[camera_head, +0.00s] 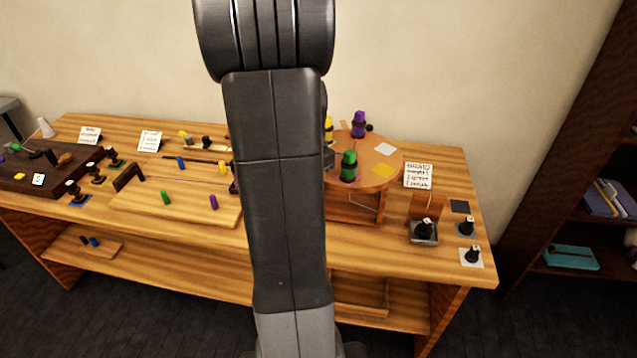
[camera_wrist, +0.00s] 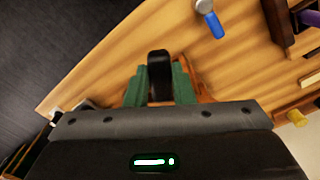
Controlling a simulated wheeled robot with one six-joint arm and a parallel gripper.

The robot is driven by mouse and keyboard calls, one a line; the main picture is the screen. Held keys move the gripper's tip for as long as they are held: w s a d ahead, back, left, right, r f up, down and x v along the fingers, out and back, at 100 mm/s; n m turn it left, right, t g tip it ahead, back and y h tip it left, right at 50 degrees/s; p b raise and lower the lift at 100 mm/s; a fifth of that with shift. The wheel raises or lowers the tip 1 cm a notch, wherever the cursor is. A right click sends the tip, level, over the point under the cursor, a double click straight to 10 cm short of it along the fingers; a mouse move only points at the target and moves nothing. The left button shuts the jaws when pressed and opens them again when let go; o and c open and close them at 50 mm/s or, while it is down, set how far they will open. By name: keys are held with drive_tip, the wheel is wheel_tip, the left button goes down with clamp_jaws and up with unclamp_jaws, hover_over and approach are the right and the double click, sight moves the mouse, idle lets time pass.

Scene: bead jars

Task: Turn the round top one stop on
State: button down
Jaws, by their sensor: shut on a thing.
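The round top (camera_head: 367,158) is a wooden disc on a wooden base at the right part of the bench. It bears a green bobbin (camera_head: 349,167), a purple bobbin (camera_head: 358,124) and a yellow bobbin (camera_head: 329,128), with a white patch (camera_head: 385,149) and a yellow patch (camera_head: 382,171). My arm hides its left part. In the wrist view my gripper (camera_wrist: 160,88) has green fingers closed on a black upright piece (camera_wrist: 159,68). I cannot tell from this view what that piece belongs to. My gripper is mostly hidden behind my arm in the head view.
A sign card (camera_head: 418,176) and several black-knobbed pieces, one on a dark block (camera_head: 424,231), stand right of the round top. A board with coloured pegs (camera_head: 180,200) lies left of my arm. In the wrist view a blue-handled piece (camera_wrist: 214,25) lies on the wood.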

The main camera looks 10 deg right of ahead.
drive_tip(key=w+a+m+p, duration=0.2)
drive_tip(key=w+a+m, duration=0.1)
drive_tip(key=w+m, duration=0.2)
drive_tip(key=shift+w+a+m, duration=0.3)
drive_tip(key=shift+w+a, duration=0.05)
drive_tip(key=shift+w, duration=0.75)
drive_tip(key=shift+w+r, duration=0.1)
drive_tip(key=c, duration=1.2)
unclamp_jaws()
drive_tip(key=shift+c, duration=0.2)
wheel_tip(320, 180, up, 14)
